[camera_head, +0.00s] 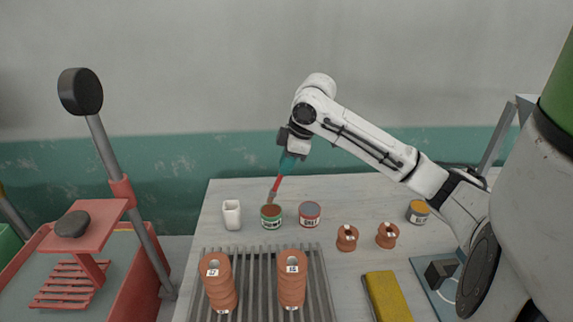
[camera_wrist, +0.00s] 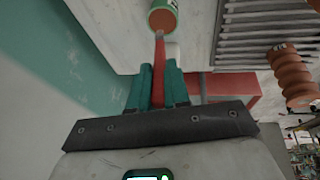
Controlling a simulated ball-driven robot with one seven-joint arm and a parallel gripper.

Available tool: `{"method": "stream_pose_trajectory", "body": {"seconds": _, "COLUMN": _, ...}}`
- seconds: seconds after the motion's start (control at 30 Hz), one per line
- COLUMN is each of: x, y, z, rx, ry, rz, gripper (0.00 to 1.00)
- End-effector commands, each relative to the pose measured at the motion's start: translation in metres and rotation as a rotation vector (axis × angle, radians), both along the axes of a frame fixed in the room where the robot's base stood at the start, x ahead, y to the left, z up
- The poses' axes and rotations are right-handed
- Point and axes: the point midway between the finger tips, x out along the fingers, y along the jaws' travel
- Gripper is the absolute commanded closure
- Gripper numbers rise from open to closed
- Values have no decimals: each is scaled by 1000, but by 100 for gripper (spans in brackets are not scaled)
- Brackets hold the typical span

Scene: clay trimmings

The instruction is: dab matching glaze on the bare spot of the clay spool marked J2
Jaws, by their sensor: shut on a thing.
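My gripper (camera_head: 287,166) has teal fingers shut on a red-handled brush (camera_head: 277,187), which points down. The brush (camera_wrist: 159,60) also shows between the fingers in the wrist view. Its lower end is at the mouth of a green-labelled can (camera_head: 271,221) with brownish glaze; I cannot tell whether it touches the glaze. The same can (camera_wrist: 164,14) shows at the wrist view's top. Two tall ribbed clay spools stand on a slatted rack, a left one (camera_head: 220,289) and a right one (camera_head: 292,285). Their white tags are too small to read surely. No bare spot is distinguishable.
A white cup (camera_head: 232,216) stands left of the green-labelled can, and a grey can with a red band (camera_head: 310,215) right of it. Two small clay spools (camera_head: 347,240) (camera_head: 387,237), a yellow-topped can (camera_head: 419,212) and a yellow block (camera_head: 387,297) lie further right. The slatted rack (camera_head: 255,285) is in front.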

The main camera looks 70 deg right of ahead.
Motion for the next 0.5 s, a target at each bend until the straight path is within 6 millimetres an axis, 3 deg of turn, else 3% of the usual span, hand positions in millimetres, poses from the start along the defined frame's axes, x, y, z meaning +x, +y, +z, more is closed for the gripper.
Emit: {"method": "stream_pose_trajectory", "body": {"seconds": 0.5, "x": 0, "y": 0, "z": 40, "rx": -1, "ry": -1, "rz": 1, "gripper": 100}}
